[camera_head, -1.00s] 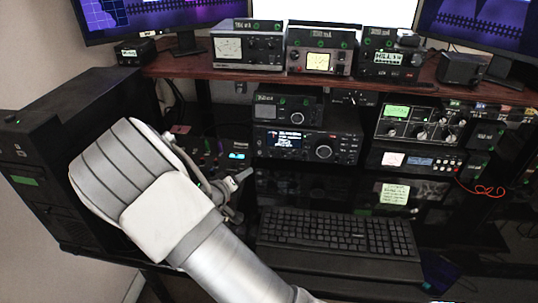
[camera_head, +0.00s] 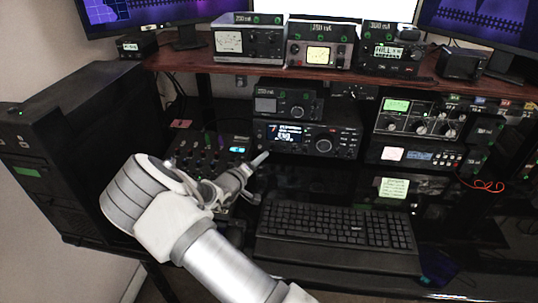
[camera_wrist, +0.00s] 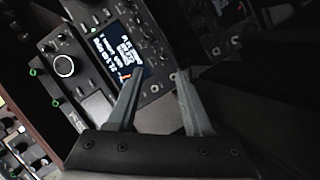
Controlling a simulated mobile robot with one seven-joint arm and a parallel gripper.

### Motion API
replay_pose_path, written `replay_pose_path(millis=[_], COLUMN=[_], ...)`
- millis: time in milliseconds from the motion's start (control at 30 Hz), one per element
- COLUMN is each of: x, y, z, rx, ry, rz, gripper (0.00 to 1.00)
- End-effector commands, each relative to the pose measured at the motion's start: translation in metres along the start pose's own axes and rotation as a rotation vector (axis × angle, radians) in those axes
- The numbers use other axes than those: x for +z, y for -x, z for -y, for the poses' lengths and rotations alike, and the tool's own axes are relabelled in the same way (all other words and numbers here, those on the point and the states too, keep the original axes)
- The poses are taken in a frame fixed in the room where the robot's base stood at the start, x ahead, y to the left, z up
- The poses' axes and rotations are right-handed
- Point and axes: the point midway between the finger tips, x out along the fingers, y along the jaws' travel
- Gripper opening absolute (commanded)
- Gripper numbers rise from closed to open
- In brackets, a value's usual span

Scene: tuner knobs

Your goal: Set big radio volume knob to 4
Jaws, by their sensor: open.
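The big radio (camera_head: 305,140) is a black unit with a lit screen, on the shelf below the wooden ledge. Its large round dial (camera_head: 323,146) is right of the screen. My gripper (camera_head: 262,158) is in front of the radio's lower left corner. In the wrist view the radio's screen (camera_wrist: 118,50) is tilted, with small round knobs (camera_wrist: 154,88) along the panel's edge near the fingertips.
A smaller radio (camera_head: 286,104) sits on top of the big radio. A mixer with several knobs (camera_head: 205,153) is to the left, close to my arm. A keyboard (camera_head: 335,237) lies below, and more radios (camera_head: 420,120) stand at the right.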

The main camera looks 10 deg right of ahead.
Motion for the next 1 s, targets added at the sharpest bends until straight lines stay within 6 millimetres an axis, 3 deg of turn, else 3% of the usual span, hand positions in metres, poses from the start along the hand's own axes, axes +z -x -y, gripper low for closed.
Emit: replay_pose_path(millis=[100, 333, 500, 800, 1000], x=[0.002, 0.001, 0.000, 0.000, 0.000], y=[-0.028, -0.064, -0.075, -0.077, -0.077], z=[0.001, 0.001, 0.001, 0.000, 0.000], rx=[0.002, 0.001, -0.001, -0.001, -0.001], ry=[0.001, 0.001, 0.001, 0.001, 0.000], rz=[0.000, 0.000, 0.000, 0.000, 0.000], gripper=[0.51, 0.51, 0.51, 0.51, 0.15])
